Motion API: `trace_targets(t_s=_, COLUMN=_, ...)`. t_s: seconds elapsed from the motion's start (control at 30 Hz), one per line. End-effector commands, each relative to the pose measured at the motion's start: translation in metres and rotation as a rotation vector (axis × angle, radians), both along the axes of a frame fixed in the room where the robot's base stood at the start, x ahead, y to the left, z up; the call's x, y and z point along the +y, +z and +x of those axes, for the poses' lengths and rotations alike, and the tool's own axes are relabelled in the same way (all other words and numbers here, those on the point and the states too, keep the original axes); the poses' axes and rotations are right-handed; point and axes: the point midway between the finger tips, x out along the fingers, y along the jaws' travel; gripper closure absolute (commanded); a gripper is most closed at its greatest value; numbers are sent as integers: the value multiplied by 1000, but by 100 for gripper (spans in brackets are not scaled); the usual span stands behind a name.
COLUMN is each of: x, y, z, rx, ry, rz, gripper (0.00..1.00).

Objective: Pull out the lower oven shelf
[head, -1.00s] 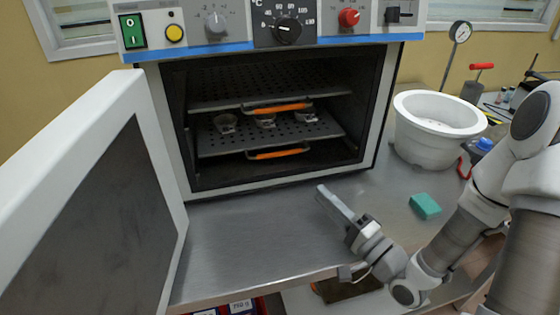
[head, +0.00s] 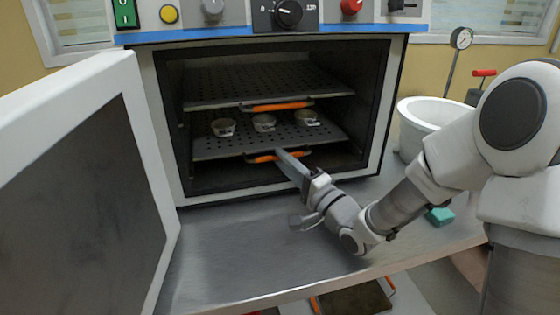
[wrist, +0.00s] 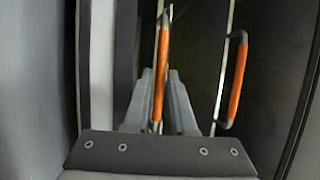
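The lower oven shelf (head: 207,149) is a perforated metal plate inside the open oven, with an orange front handle (head: 262,157). Three small metal cups, including the middle cup (head: 264,122), stand on it. My gripper (head: 283,157) reaches into the oven mouth at the right part of this handle. In the wrist view, the handle (wrist: 160,75) runs between the two fingers of my gripper (wrist: 160,75), close to the left finger, with a gap on the right. The fingers look apart. Contact cannot be told.
The upper shelf (head: 235,93) has its own orange handle (head: 275,106) just above. The open oven door (head: 75,190) stands on the left. The metal counter (head: 240,250) before the oven is clear.

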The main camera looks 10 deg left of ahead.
Motion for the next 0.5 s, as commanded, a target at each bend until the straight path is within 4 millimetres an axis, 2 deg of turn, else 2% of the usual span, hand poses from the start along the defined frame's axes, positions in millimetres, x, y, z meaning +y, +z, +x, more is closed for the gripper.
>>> trace_targets(t_s=0.2, x=12, y=2, z=10, rx=0, ry=1, rz=0, gripper=76)
trace_targets(t_s=0.47, x=13, y=3, z=11, rx=1, ry=-1, rz=-1, gripper=76)
trace_targets(t_s=0.5, x=12, y=3, z=11, rx=1, ry=0, rz=-1, gripper=80)
